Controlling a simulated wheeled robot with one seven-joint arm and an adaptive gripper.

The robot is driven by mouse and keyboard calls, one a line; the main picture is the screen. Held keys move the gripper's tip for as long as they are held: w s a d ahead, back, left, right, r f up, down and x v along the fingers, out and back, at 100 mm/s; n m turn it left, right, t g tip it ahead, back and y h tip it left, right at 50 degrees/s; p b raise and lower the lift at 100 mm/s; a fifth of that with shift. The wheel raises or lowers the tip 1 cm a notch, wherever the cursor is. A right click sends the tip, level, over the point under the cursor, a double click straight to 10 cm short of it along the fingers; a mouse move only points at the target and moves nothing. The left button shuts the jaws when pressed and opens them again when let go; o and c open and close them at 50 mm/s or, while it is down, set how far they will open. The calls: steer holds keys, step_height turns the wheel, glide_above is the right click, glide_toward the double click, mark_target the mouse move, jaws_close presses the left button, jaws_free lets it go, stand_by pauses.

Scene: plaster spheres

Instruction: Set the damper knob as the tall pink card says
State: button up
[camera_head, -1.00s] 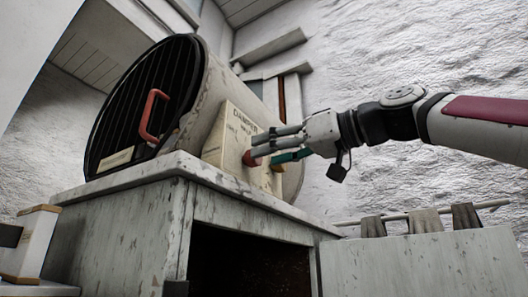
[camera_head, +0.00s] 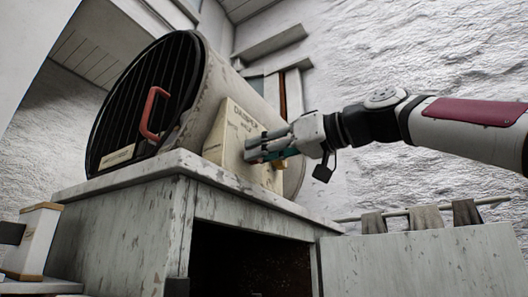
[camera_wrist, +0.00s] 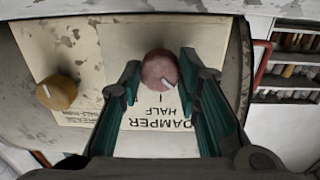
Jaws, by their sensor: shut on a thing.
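The damper knob (camera_wrist: 158,66) is a dull red round knob with a white pointer mark. It sits on a cream panel (camera_head: 217,146) lettered DAMPER on the side of a large drum. In the wrist view the lettering is upside down; the pointer slants to the lower right, off to the right of the tick above HALF. My gripper (camera_head: 250,149) is shut on the knob, one green-padded finger on each side in the wrist view (camera_wrist: 158,88). In the head view the fingers hide the knob. I see no tall pink card.
A yellow knob (camera_wrist: 57,92) sits on the same panel. The drum (camera_head: 185,75) has a slatted front and red handle (camera_head: 150,112). It rests on a worn white cabinet (camera_head: 130,215) with an open dark front. A rail with cloths (camera_head: 425,218) is at right.

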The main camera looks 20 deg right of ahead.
steer(key=shift+r+m+p, duration=0.1)
steer(key=shift+m+p, duration=0.95)
steer(key=shift+m, duration=3.15)
steer(key=o, duration=1.1)
steer(key=shift+o, duration=0.2)
steer(key=v, duration=1.2)
